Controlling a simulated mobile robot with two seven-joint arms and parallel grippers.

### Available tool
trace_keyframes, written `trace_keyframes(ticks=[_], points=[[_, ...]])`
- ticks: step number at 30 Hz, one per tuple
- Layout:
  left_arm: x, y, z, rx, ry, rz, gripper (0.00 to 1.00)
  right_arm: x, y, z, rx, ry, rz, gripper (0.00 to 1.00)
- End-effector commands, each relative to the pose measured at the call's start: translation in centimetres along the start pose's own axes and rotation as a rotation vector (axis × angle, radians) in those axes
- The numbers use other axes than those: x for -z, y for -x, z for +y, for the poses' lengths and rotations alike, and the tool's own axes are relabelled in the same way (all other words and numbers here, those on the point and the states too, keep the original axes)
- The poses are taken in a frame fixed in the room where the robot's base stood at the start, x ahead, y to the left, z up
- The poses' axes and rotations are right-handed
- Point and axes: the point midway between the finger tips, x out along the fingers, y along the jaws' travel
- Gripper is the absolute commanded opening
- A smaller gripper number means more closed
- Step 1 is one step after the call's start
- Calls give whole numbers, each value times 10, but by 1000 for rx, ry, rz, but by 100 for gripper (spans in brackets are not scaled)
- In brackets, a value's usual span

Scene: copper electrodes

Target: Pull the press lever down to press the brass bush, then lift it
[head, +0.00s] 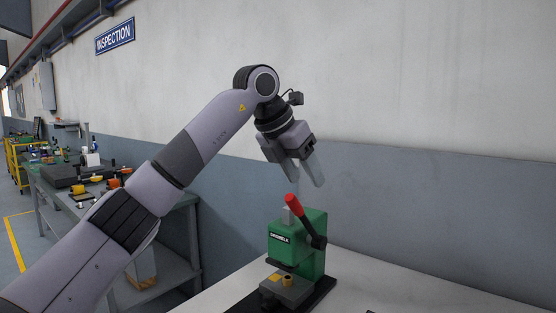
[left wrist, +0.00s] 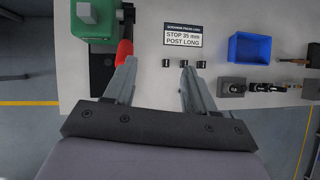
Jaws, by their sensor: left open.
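The green arbor press (head: 310,240) stands on the pale bench, and its top shows at the upper left of the left wrist view (left wrist: 97,20). Its lever has a red grip (head: 293,204) that points up and tilts left in the head view. The red grip also shows beside the left finger in the left wrist view (left wrist: 124,50). The brass bush (head: 287,280) sits on the press base below the ram. My left gripper (head: 308,172) is open and empty above the lever, apart from it in the head view. My right gripper is not in view.
In the left wrist view, a sign (left wrist: 183,36), several small dark posts (left wrist: 183,63), a blue bin (left wrist: 249,48) and a grey block fixture (left wrist: 232,88) are on the bench. A cluttered workbench (head: 60,185) stands at left. The wall is behind the press.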

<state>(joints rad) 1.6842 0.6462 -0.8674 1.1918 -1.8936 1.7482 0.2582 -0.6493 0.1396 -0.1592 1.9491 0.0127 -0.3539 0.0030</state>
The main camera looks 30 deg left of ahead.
Motion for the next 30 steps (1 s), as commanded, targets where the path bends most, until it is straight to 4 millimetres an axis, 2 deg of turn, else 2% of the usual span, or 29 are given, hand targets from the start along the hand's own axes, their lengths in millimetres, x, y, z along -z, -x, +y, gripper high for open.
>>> trace_keyframes(ticks=[1,4,7,11,17,30], points=[[2,14,14,-49,25,17,55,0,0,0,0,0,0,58],[7,30,31,-111,61,49,55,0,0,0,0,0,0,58],[9,36,37,-136,77,63,55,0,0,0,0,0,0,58],[10,36,38,-138,78,66,55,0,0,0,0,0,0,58],[11,22,39,-136,76,68,55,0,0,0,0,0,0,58],[14,-29,45,-133,75,67,55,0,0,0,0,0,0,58]])
